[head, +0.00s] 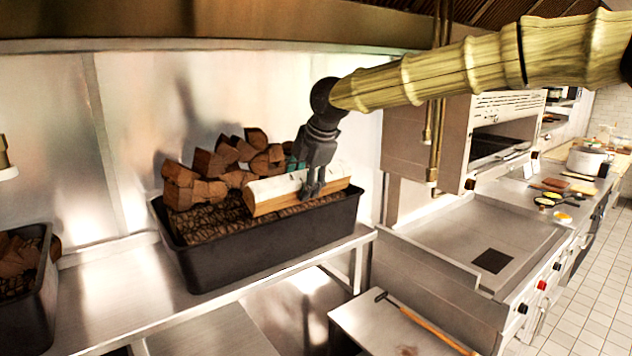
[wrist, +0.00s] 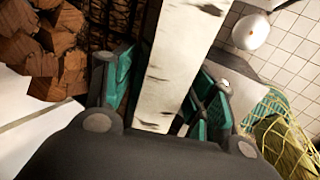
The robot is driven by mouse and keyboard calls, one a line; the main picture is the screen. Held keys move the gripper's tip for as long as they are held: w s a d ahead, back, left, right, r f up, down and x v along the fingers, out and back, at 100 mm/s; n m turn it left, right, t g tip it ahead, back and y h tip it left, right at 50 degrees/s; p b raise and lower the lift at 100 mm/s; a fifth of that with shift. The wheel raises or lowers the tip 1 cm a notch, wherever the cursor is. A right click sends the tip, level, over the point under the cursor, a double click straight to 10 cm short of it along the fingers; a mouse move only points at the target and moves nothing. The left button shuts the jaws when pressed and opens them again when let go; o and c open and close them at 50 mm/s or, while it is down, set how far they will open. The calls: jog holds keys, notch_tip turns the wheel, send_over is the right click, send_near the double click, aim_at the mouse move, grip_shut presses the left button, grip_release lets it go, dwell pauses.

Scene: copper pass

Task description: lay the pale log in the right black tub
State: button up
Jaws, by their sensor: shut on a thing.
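The pale log (head: 275,194) has white bark and a cut wooden side. It lies lengthwise over the right part of the right black tub (head: 260,255). My gripper (head: 313,190) reaches down from above and is shut across the log, right of its middle. In the wrist view the pale log (wrist: 178,65) runs between the teal finger pads of my gripper (wrist: 163,98). I cannot tell whether the log's underside touches the dark wood in the tub.
Brown split logs (head: 225,165) are heaped at the tub's left and back. Another black tub (head: 38,310) with brown wood stands at the far left. Both tubs are on a steel counter (head: 110,290). A flat griddle (head: 490,235) and a long-handled tool (head: 425,322) are at the right.

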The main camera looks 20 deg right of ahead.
jog(key=w, duration=0.1)
jog(key=w+d, duration=0.1)
jog(key=w, duration=0.1)
jog(key=shift+w+d+f, duration=0.1)
jog(key=shift+d+f, duration=0.2)
jog(key=shift+d, duration=0.05)
jog(key=w, duration=0.1)
jog(key=w+a+f, duration=0.1)
jog(key=w, duration=0.1)
jog(key=w+a+f, duration=0.1)
jog(key=w, duration=0.1)
jog(key=shift+a+f+p, duration=0.15)
jog(key=shift+f+p, duration=0.05)
jog(key=shift+p, duration=0.1)
jog(key=shift+w+a+f, duration=0.4)
jog(key=shift+w+f, duration=0.05)
jog(key=shift+w, duration=0.15)
jog(key=shift+w+a+f, duration=0.2)
jog(key=shift+w+a, duration=0.25)
jog(key=shift+a, duration=0.35)
jog(key=shift+w+d+f, duration=0.15)
jog(key=shift+d, duration=0.5)
jog(key=shift+a, duration=0.15)
jog(key=o, duration=1.4)
jog(key=shift+a, duration=0.2)
jog(key=shift+o, duration=1)
jog(key=shift+a, duration=0.1)
jog(key=shift+d, duration=0.35)
jog(key=v, duration=1.2)
jog(key=shift+d, duration=0.2)
